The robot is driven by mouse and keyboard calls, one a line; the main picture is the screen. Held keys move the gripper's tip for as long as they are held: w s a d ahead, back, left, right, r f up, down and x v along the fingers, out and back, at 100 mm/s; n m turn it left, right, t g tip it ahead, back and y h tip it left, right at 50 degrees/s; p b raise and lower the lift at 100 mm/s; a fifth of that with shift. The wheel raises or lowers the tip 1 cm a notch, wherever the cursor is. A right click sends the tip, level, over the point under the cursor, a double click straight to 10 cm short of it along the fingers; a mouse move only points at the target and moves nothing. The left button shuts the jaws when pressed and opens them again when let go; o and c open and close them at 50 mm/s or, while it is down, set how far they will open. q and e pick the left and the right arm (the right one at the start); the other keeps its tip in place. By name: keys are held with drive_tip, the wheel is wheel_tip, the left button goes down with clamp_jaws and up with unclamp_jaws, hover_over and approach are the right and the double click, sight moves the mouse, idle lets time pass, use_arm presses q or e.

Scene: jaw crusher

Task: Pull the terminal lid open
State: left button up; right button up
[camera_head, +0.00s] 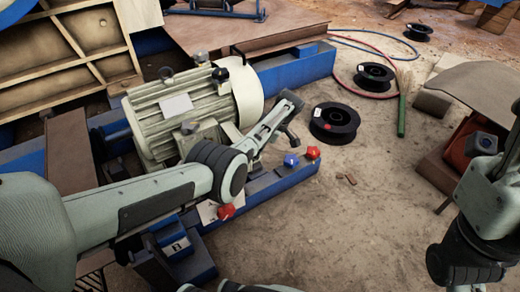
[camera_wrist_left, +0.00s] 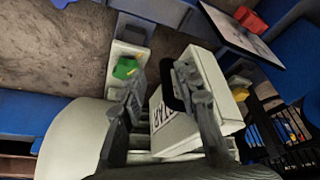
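The grey motor (camera_head: 185,108) stands on a blue frame in the head view. Its light terminal box (camera_head: 200,133) is partly hidden behind my left arm. In the left wrist view a pale box with dark lettering (camera_wrist_left: 175,128), apparently the terminal box, has a black loop-like handle (camera_wrist_left: 171,86). My left gripper (camera_head: 283,117) is beside the motor; in the left wrist view its fingers (camera_wrist_left: 160,72) are apart, with the handle between them, close to the right finger. Whether that finger touches it I cannot tell.
Black spools (camera_head: 334,122) and a green-handled brush (camera_head: 402,115) lie on the dirt floor. The floor at front centre is mostly clear.

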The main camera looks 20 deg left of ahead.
use_arm(q)
drive_tip(key=shift+w+a+r, duration=0.15)
drive_tip(key=shift+a+r, duration=0.1)
drive_tip(key=v, duration=1.1)
drive_tip(key=shift+d+r, duration=0.25)
drive_tip(key=shift+d, duration=0.2)
